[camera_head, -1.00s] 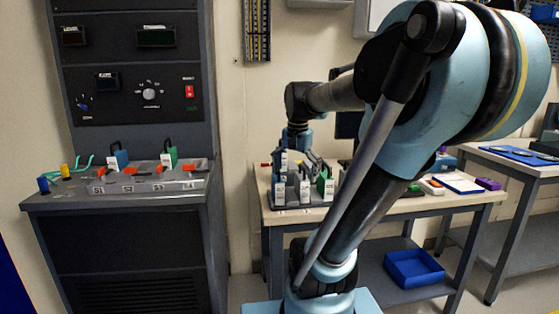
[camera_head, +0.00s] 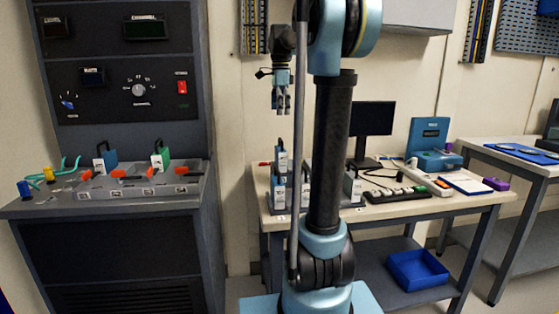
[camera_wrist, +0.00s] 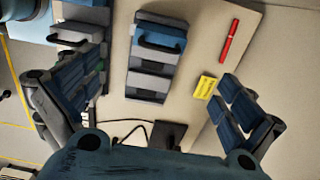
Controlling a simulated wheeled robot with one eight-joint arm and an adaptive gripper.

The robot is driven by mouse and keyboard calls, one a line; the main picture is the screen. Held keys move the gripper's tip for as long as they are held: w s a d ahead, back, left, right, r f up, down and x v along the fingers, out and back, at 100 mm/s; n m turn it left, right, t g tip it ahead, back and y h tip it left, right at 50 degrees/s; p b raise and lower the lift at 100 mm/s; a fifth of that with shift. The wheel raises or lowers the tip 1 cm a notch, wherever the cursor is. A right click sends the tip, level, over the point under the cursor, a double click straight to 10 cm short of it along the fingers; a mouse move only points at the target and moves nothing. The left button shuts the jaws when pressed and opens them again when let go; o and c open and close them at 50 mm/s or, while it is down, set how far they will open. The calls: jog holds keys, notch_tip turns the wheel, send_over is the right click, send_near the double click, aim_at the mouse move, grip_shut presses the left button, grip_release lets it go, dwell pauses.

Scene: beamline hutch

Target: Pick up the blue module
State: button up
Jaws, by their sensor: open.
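My gripper (camera_head: 281,108) hangs pointing down above the left end of the table in the head view, clear of the modules. Its jaws are open and empty. Below it a blue module (camera_head: 281,162) with a dark handle stands upright toward the back of the table's left end. In the wrist view, a blue-topped module (camera_wrist: 163,36) with a dark handle lies between my spread fingers, nearer the top of the picture. Another blue module (camera_head: 109,160) stands in the console's left slot. My arm hides part of the table's modules.
A green module (camera_head: 160,159) stands in the console (camera_head: 140,182) at left. The wrist view shows a red pen (camera_wrist: 229,42) and a yellow tag (camera_wrist: 205,86) beside the module. A monitor (camera_head: 372,118) and a blue device (camera_head: 430,140) stand farther right on the table (camera_head: 400,210).

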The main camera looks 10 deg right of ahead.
aim_at(280, 139)
notch_tip(280, 139, down, 12)
jog(key=shift+a+r, duration=0.1)
jog(key=shift+w+d+f, duration=0.1)
jog(key=shift+f, duration=1.25)
jog(key=shift+d+f, duration=0.1)
jog(key=shift+f, duration=1.25)
jog(key=shift+c, duration=0.6)
jog(key=c, duration=1)
